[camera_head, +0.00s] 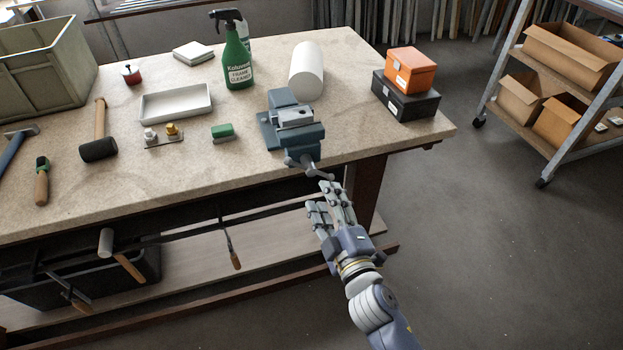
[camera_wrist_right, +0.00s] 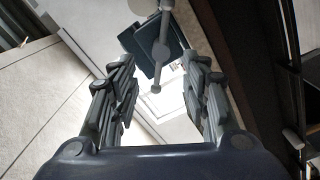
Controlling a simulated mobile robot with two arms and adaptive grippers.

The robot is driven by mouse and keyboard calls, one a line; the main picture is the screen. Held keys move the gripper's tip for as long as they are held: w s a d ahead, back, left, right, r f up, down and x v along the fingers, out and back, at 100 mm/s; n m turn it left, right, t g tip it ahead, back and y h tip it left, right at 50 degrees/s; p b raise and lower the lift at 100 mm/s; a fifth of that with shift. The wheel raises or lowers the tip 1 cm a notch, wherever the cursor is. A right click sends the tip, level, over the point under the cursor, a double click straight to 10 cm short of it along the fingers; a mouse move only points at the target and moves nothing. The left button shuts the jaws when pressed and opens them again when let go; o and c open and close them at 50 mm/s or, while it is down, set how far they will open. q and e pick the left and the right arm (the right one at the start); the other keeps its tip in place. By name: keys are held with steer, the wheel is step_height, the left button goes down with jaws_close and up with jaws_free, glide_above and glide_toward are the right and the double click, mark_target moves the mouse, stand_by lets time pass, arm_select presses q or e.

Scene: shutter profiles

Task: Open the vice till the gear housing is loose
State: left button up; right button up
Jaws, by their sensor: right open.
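The blue-grey vice (camera_head: 280,133) is mounted at the front edge of the workbench. A light grey metal block, apparently the gear housing (camera_head: 295,116), sits between its jaws; I cannot tell how tightly it is held. The vice's screw and handle bar (camera_head: 308,164) stick out past the bench edge. My right gripper (camera_head: 321,194) is open and empty, just in front of and below the handle, apart from it. In the right wrist view the handle bar (camera_wrist_right: 162,50) lies ahead, between and beyond the open fingers (camera_wrist_right: 160,78). My left gripper is not in view.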

mark_target(311, 167)
steer(key=p+x, duration=0.1)
steer(key=x, duration=0.9)
steer(key=shift+w+f, duration=0.15)
steer(key=shift+w, duration=0.25)
jaws_close()
